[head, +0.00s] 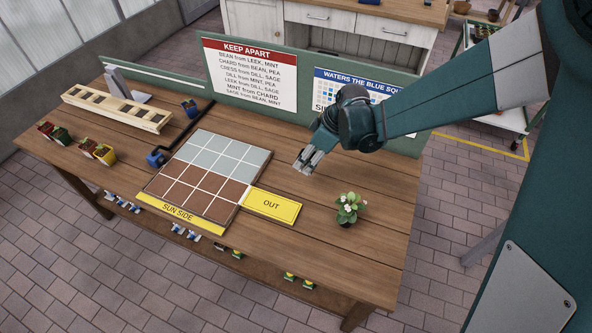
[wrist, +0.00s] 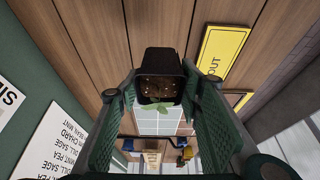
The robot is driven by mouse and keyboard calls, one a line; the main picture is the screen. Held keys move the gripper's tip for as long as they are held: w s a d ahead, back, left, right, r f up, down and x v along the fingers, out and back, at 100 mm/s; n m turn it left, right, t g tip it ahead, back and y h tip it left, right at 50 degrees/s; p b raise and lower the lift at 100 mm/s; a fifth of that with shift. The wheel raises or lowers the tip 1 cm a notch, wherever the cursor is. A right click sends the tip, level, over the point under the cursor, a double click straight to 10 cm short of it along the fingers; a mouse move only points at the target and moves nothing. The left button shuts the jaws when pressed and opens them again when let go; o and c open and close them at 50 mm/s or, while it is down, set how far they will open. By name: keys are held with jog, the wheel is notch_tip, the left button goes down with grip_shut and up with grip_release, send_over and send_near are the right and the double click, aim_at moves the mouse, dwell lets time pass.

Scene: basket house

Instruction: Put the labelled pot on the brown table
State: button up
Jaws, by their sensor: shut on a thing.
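My gripper (head: 305,162) is above the right part of the brown wooden table (head: 330,255), in front of the green board. In the wrist view its two fingers are closed on a small dark square pot (wrist: 160,64) with brown soil and a green sprout. I cannot make out this pot or any label on it in the head view. The brown planks also fill much of the wrist view (wrist: 125,30). I cannot tell how high the pot is above them.
A flowering plant (head: 348,207) stands near the table's right end. A yellow OUT plate (head: 272,206) lies beside the square grid (head: 207,172). Several small coloured pots (head: 103,153) and a wooden rack (head: 117,110) are at the left. A green board (head: 185,87) with signs runs along the back.

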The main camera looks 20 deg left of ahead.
jog(key=shift+f+b, duration=0.3)
jog(key=shift+f, duration=2.3)
jog(key=shift+f, duration=1.85)
jog(key=shift+f+b, duration=0.25)
jog(key=shift+b, duration=0.2)
jog(key=o, duration=0.9)
jog(key=shift+r, duration=0.1)
jog(key=shift+r, duration=0.1)
jog(key=shift+p+v, duration=0.9)
jog(key=shift+v, duration=5.15)
